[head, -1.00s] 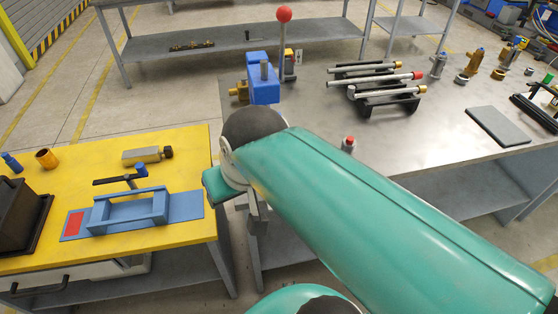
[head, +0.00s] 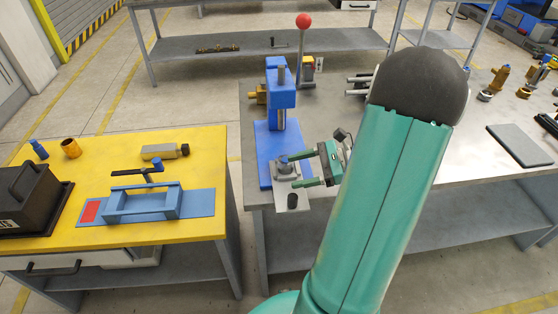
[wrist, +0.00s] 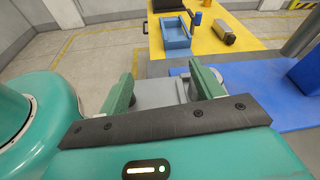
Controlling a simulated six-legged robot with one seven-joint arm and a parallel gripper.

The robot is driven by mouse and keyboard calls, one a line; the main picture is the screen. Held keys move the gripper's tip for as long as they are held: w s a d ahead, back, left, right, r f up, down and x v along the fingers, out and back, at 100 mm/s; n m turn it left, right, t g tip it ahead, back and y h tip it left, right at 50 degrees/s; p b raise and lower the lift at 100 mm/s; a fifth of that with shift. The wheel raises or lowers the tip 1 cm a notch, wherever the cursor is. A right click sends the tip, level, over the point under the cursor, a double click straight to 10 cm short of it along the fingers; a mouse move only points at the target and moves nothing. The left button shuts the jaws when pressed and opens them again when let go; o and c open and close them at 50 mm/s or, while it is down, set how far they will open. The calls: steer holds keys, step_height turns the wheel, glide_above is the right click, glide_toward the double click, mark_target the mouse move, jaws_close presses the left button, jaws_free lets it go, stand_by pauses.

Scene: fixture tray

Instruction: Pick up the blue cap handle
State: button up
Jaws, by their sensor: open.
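A small grey fitting with a bluish top (head: 284,160) stands on the grey plate at the front of the blue press (head: 266,143). Its top is too small to tell whether it is a cap handle. My gripper (head: 292,171) is open, with green fingers pointing left at this fitting, one finger farther back and one nearer the front. The wrist view shows the open fingers (wrist: 160,72) above grey metal. Other blue cap-like parts are on the yellow table: a knob (head: 154,166) on a black bar above the blue fixture and a small blue piece (head: 39,149) at the left.
The yellow table (head: 205,190) stands left, across a gap from the grey bench (head: 470,148). The blue fixture (head: 188,205) and a black box (head: 28,195) lie on the yellow table. The press's red-knobbed lever (head: 303,21) rises behind.

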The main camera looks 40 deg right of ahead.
mark_target(286, 159)
steer(key=s+d+f+m+t, duration=0.1)
steer(key=d+m+t, duration=0.1)
steer(key=d, duration=0.1)
steer(key=s+d+f+m+t+h, duration=0.1)
steer(key=d, duration=0.2)
steer(key=s+d+f+m+t, duration=0.1)
steer(key=s+d+m+t, duration=0.1)
steer(key=shift+s+d+m+t+h, duration=0.1)
steer(key=shift+d+m+t+h, duration=0.2)
steer(key=shift+d+h, duration=0.1)
steer(key=x, duration=1.3)
steer(key=shift+w, duration=0.35)
steer(key=c, duration=1.3)
steer(key=shift+o, duration=0.2)
steer(key=shift+r, duration=0.1)
